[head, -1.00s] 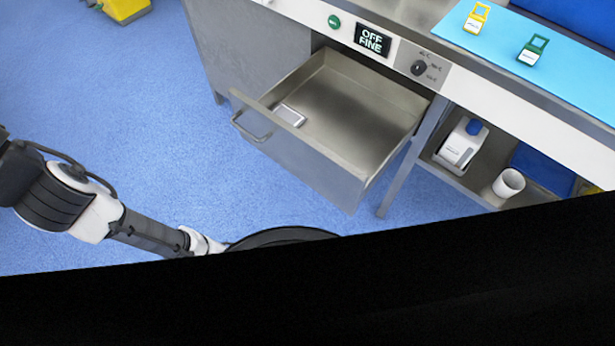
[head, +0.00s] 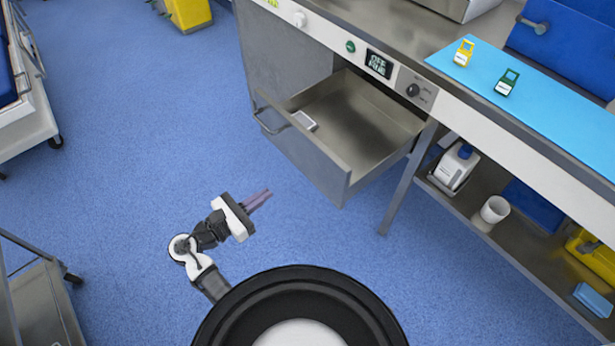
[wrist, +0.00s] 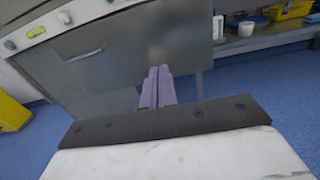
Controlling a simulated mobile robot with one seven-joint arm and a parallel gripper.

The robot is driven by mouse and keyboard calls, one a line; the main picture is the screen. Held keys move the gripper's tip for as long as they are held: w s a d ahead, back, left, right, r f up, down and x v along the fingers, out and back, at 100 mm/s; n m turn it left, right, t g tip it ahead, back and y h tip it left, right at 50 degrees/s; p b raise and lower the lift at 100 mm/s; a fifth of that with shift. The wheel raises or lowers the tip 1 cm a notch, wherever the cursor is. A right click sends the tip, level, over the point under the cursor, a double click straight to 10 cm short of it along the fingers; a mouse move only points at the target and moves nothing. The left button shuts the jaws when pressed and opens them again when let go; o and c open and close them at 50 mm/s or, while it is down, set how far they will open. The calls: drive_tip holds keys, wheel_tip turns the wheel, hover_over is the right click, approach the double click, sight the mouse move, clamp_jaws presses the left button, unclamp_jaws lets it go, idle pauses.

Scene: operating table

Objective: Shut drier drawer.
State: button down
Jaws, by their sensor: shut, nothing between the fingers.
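The grey metal drier drawer (head: 318,160) is pulled well out under the worktop in the head view, with a bar handle (head: 270,120) on its front. A small white-and-grey item (head: 304,121) lies inside it near the front. My gripper (head: 259,199) is shut and empty, in front of the drawer and apart from it, with its purple fingers pointing toward it. In the wrist view the shut fingers (wrist: 158,87) stand before a grey metal front (wrist: 130,62), and a handle shows on it at the left. The gap between fingers and metal is hard to judge.
A table leg (head: 408,178) stands right of the drawer. A lower shelf (head: 465,205) holds a bottle (head: 454,165) and a white cup (head: 494,209). A trolley (head: 40,300) stands at lower left. The blue floor before the drawer is clear.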

drive_tip(key=p, duration=0.3)
approach(317, 164)
drive_tip(key=shift+h, duration=0.3)
drive_tip(key=x, duration=0.6)
drive_tip(key=shift+w+d+f, duration=0.2)
drive_tip(key=shift+w+d, duration=0.1)
drive_tip(key=shift+w, duration=0.05)
drive_tip(key=shift+w+d, duration=0.3)
drive_tip(key=shift+d, duration=0.1)
drive_tip(key=b+x, duration=0.1)
drive_tip(key=x, duration=0.8)
drive_tip(key=b+x, duration=0.1)
drive_tip(key=x, duration=0.9)
drive_tip(key=b+x, duration=0.1)
drive_tip(key=x, duration=0.9)
drive_tip(key=shift+s+d+f, duration=0.1)
drive_tip(key=shift+s+f, duration=0.15)
drive_tip(key=shift+f, duration=0.15)
drive_tip(key=shift+w+d, duration=0.15)
drive_tip(key=shift+w+r+b, duration=0.1)
drive_tip(key=shift+r+b, duration=0.2)
drive_tip(key=shift+r, duration=0.05)
